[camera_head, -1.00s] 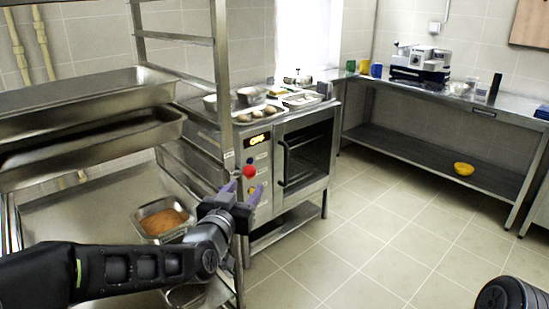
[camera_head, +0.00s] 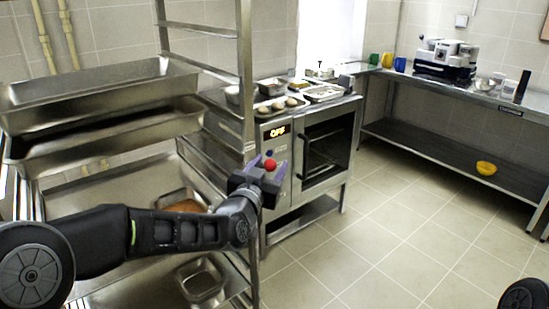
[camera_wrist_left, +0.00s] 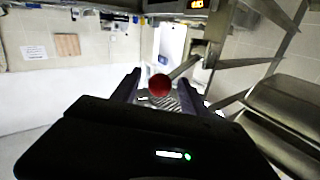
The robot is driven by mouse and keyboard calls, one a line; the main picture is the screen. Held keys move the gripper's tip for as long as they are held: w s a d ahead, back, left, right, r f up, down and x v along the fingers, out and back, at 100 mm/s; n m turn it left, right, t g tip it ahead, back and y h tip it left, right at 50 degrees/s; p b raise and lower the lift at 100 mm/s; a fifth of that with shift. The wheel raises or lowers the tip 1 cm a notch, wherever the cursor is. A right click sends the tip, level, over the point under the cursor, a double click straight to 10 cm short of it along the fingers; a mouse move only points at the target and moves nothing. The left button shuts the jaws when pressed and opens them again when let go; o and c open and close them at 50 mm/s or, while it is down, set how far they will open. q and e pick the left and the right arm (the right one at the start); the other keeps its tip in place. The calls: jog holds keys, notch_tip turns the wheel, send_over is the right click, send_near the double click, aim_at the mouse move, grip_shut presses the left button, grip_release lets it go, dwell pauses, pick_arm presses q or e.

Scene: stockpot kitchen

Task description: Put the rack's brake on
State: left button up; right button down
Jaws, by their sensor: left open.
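The metal rack (camera_head: 247,75) stands at the left with deep trays on its shelves. A red ball knob (camera_head: 270,164) shows just beyond my left gripper (camera_head: 262,182), in front of the oven. In the left wrist view the red knob (camera_wrist_left: 159,85) appears between the two open fingers of my left gripper (camera_wrist_left: 159,92). What the knob is fixed to is hidden, and I cannot tell whether the fingers touch it. No brake on the rack can be made out clearly. My right gripper is out of view.
The oven (camera_head: 326,150) stands beside the rack, its display reading OFF, with trays of food on top. A steel bench (camera_head: 450,100) runs along the right wall, with a yellow bowl (camera_head: 486,168) on its lower shelf. The tiled floor (camera_head: 390,240) between is clear.

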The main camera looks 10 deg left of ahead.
pick_arm(q)
jog(key=w, duration=0.3)
jog(key=shift+w+d, duration=0.15)
jog(key=shift+w, duration=0.15)
jog(key=shift+d+f, duration=0.1)
grip_shut()
jog(key=shift+f, duration=0.15)
dwell(1.0)
